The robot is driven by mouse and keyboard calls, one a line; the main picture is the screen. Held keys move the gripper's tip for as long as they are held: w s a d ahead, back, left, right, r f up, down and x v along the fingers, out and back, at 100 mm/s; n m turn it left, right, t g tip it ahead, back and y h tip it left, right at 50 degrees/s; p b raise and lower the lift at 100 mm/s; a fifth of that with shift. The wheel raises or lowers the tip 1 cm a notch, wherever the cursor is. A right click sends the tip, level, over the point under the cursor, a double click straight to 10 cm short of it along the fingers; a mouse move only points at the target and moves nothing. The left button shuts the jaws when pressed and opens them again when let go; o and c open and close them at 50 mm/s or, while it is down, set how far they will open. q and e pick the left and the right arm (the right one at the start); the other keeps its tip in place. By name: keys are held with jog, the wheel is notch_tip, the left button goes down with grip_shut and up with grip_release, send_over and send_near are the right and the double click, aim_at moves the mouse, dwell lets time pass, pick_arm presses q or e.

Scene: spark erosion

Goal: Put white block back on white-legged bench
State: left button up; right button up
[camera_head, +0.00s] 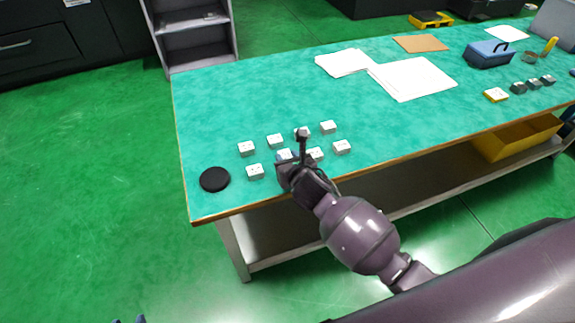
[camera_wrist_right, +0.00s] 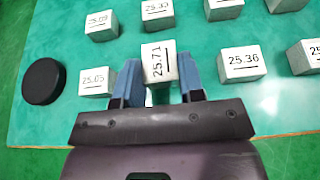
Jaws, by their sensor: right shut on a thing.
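The white-legged bench has a teal top (camera_head: 240,100) with a wooden edge. My right gripper (camera_head: 288,163) is over its near left part, among small white blocks. In the right wrist view its blue fingers (camera_wrist_right: 160,86) are shut on a white block (camera_wrist_right: 159,62) marked 25.71, its label turned sideways. The held block shows partly in the head view (camera_head: 284,154). I cannot tell whether it touches the bench top. Only the blue tips of my left gripper (camera_head: 130,320) show at the bottom edge, so its opening is unclear.
Neighbouring blocks marked 25.05 (camera_wrist_right: 97,82) and 25.36 (camera_wrist_right: 241,64) stand on either side, with several more behind. A black disc (camera_head: 214,179) lies at the left. Papers (camera_head: 412,78) and a blue toolbox (camera_head: 489,54) are farther right.

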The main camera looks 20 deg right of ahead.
notch_tip(320, 180, down, 2)
jog(key=shift+f, duration=0.2)
jog(key=shift+r, duration=0.15)
jog(key=o, duration=1)
